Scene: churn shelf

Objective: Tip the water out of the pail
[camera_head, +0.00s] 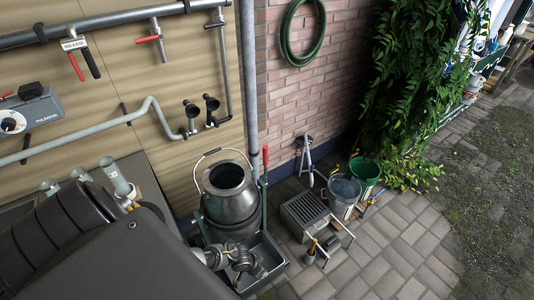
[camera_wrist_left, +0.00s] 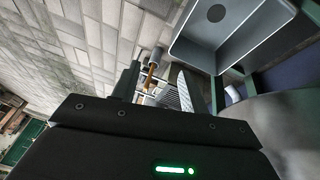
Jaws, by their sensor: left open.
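The grey metal pail (camera_head: 343,192) stands upright on the paving beside the brick wall. Its top shows a pale surface that looks like water. A green bucket (camera_head: 366,172) stands just behind it to the right. My left gripper (camera_wrist_left: 171,82) shows in the left wrist view with its fingers apart and nothing held between them. Beyond the fingers lie a slatted metal grate and a small wooden-handled tool (camera_wrist_left: 152,72). I cannot make out the pail in the left wrist view. In the head view my dark arm covers the lower left, and my left fingers cannot be made out. My right gripper is not visible.
A metal churn (camera_head: 229,190) with a raised handle stands in a frame, with a grey tray (camera_head: 275,262) below. The tray also shows in the left wrist view (camera_wrist_left: 225,60). A slatted box (camera_head: 305,215) stands left of the pail. Paving to the right is clear.

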